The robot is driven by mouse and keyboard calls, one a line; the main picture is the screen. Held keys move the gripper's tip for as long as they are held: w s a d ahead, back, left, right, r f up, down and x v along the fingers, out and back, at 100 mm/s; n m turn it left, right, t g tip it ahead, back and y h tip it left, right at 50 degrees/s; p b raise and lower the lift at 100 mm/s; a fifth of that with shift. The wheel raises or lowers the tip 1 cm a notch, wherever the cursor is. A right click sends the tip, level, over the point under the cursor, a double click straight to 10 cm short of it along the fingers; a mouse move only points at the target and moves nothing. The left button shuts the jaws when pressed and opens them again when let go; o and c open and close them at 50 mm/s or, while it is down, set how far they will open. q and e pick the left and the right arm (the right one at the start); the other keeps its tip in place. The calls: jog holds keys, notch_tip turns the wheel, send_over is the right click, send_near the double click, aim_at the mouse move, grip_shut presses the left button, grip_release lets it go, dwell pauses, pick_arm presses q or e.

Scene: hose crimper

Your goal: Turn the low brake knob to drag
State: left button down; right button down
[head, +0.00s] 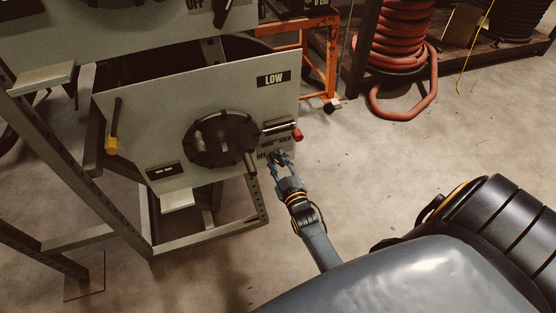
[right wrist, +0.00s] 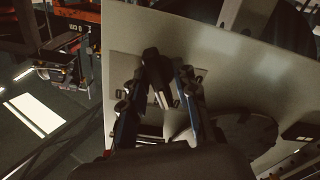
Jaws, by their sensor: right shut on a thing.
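The low panel (head: 210,95) is a pale plate with a "LOW" label (head: 273,79) at its upper right. The brake knob (head: 277,156) is a small dark knob at the panel's lower right, below small lettering that is only partly legible. My right gripper (head: 280,160) is at the knob, its fingers around it and shut on it. In the right wrist view the dark knob (right wrist: 157,75) stands between the two fingers of the gripper (right wrist: 160,88). The knob's exact pointing is hard to read, since the fingers partly cover it. My left gripper is not in view.
A large dark round disc (head: 220,138) sits left of the knob, with a red-tipped lever (head: 297,134) just above the gripper. A yellow-ended handle (head: 112,144) is at the panel's left. Red hose coils (head: 400,45) stand behind. The floor to the right is clear.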

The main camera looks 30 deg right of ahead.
jog(key=c, duration=1.3)
grip_release()
jog(key=shift+c, duration=0.2)
jog(key=v, duration=1.2)
